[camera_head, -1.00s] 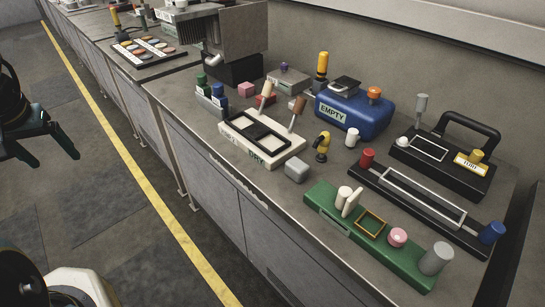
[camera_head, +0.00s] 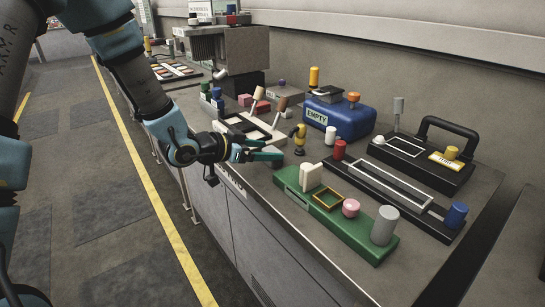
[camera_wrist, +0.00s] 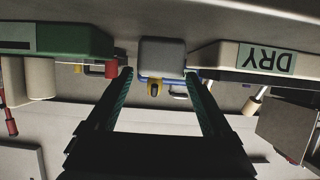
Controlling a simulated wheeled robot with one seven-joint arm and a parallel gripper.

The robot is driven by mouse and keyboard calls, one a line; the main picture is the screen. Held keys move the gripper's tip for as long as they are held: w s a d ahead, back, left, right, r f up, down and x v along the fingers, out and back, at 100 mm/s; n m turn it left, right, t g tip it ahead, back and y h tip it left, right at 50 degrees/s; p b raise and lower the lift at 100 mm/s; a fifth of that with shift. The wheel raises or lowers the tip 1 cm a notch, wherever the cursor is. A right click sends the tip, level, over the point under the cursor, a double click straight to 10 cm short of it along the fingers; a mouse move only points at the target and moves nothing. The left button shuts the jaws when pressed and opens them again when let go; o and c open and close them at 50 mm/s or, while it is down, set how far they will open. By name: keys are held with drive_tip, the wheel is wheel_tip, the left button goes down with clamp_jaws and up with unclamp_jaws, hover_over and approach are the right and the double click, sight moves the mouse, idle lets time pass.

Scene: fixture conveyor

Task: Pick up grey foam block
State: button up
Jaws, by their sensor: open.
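The grey foam block (camera_wrist: 162,55) is a small rounded grey cube, seen in the wrist view just past and between my fingertips. My gripper (camera_wrist: 158,76) is open there, one dark teal finger on each side and the block roughly centred. I see no contact. In the head view my gripper (camera_head: 282,156) reaches over the counter's front edge to the block's spot and mostly hides the block.
The green fixture (camera_head: 335,223) with pegs stands close on one side, the white DRY tray (camera_head: 233,123) on the other. A small yellow-and-black item (camera_head: 299,137) stands behind. The blue EMPTY case (camera_head: 350,117) and black fixtures (camera_head: 405,192) are farther back.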

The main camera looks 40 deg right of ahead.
sight(281, 150)
drive_tip(key=p+x, duration=0.2)
drive_tip(key=x, duration=0.3)
drive_tip(key=shift+d+f, duration=0.1)
drive_tip(key=shift+d, duration=0.25)
drive_tip(key=c, duration=1.1)
